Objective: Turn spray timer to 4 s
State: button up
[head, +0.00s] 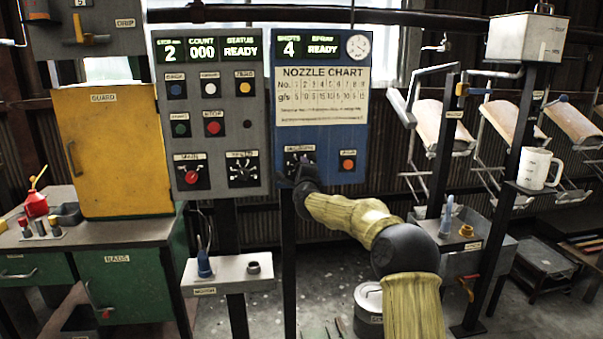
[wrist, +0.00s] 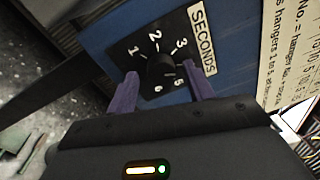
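The spray timer is a black dial plate labelled SECONDS (wrist: 203,38) on the blue panel (head: 262,150). In the wrist view its dark round knob (wrist: 160,66) sits among white numbers; 1, 2, 3, 5 and 6 show, and 4 is hidden, apparently behind my right finger. A small pale mark shows at the knob's lower right; I cannot tell its pointer setting for certain. My gripper (wrist: 162,80) has its two purple fingers on either side of the knob, with visible gaps, so it looks open. In the head view my gripper (head: 304,164) covers part of the dial.
The blue panel carries a nozzle chart (head: 322,96), a display reading 4 and READY (head: 305,47), and an orange-red button (head: 348,164). A grey control panel (head: 212,120) stands close on the left. A small shelf (head: 232,277) is below; hanger racks stand right.

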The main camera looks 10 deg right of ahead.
dwell(0.3)
jog(key=s+a+b, duration=0.1)
jog(key=s+b, duration=0.1)
jog(key=s, duration=1.5)
jog(key=shift+s+f, duration=0.2)
jog(key=shift+f, duration=0.1)
